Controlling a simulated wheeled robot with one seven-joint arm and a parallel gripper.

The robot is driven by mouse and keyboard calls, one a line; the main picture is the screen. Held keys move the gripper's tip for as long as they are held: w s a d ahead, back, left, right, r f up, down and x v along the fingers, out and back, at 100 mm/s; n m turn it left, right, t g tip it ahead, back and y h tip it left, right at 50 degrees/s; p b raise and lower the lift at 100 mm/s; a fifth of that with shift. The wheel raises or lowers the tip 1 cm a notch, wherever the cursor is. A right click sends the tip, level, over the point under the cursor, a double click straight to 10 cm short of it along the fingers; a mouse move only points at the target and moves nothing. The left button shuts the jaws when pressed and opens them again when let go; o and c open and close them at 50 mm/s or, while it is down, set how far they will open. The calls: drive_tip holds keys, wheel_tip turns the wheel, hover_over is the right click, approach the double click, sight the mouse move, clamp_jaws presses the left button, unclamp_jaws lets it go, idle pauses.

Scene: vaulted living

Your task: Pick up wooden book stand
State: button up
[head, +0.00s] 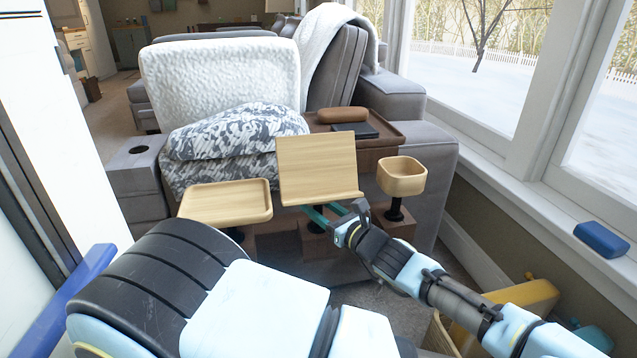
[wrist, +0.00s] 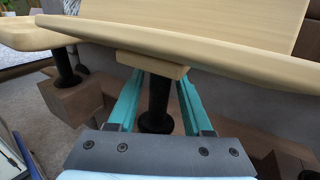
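The wooden book stand (head: 317,166) is a light tilted board with a front ledge, on a dark post. It stands in front of the sofa. In the wrist view its ledge (wrist: 200,53) crosses the top, with a small block beneath and the black post (wrist: 158,100) below that. My gripper (head: 318,214) is just under the ledge. In the wrist view my gripper (wrist: 160,88) is open, its teal fingers on either side of the post, with gaps visible. The fingertips are partly hidden under the ledge.
A wooden tray (head: 226,203) on a post stands close left, and a wooden bowl (head: 402,177) on a post close right. Behind are a grey sofa (head: 437,153) and a patterned blanket (head: 230,140). A yellow container (head: 520,300) is at lower right, a blue box (head: 601,239) on the windowsill.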

clamp_jaws()
idle(1.1)
